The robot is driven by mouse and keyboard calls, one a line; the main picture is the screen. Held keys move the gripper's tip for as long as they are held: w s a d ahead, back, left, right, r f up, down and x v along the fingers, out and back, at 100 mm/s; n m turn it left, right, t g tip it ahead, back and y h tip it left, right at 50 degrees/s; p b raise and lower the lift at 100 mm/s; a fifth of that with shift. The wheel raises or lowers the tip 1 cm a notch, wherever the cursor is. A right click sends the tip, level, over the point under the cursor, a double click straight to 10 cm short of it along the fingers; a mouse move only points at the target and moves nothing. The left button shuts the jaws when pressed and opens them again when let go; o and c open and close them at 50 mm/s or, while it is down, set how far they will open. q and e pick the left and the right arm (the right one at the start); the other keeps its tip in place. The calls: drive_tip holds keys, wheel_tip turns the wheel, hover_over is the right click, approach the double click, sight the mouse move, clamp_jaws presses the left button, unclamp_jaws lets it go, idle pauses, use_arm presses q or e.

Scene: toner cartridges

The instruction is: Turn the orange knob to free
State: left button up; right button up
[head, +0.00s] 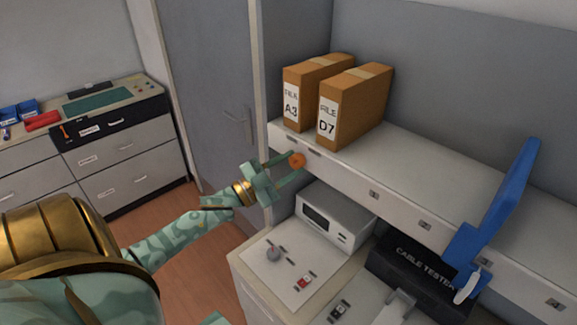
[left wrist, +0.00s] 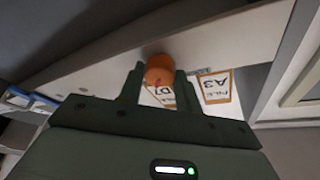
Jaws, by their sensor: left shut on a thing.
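The orange knob (head: 297,160) sits on the front face of the white shelf, below the two file boxes. My left gripper (head: 290,166) reaches it from the left and is shut on it. Labels beside the knob are too small to read.
Two brown file boxes, A3 (head: 309,88) and D7 (head: 354,104), stand on the shelf (head: 440,175). A blue upright part (head: 512,190) stands at right.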

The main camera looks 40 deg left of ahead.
use_arm(q)
drive_tip(key=shift+m+h, duration=0.3)
drive_tip(key=shift+m, duration=0.5)
drive_tip(key=shift+g, duration=0.3)
drive_tip(key=o, duration=1)
drive_tip(key=shift+s+a+f, duration=0.2)
drive_tip(key=shift+s, duration=0.25)
drive_tip(key=b+v, duration=0.3)
drive_tip(key=v, duration=1.2)
drive_tip(key=shift+s, duration=0.2)
drive_tip(key=shift+w+a, duration=0.1)
drive_tip(key=shift+a, duration=0.05)
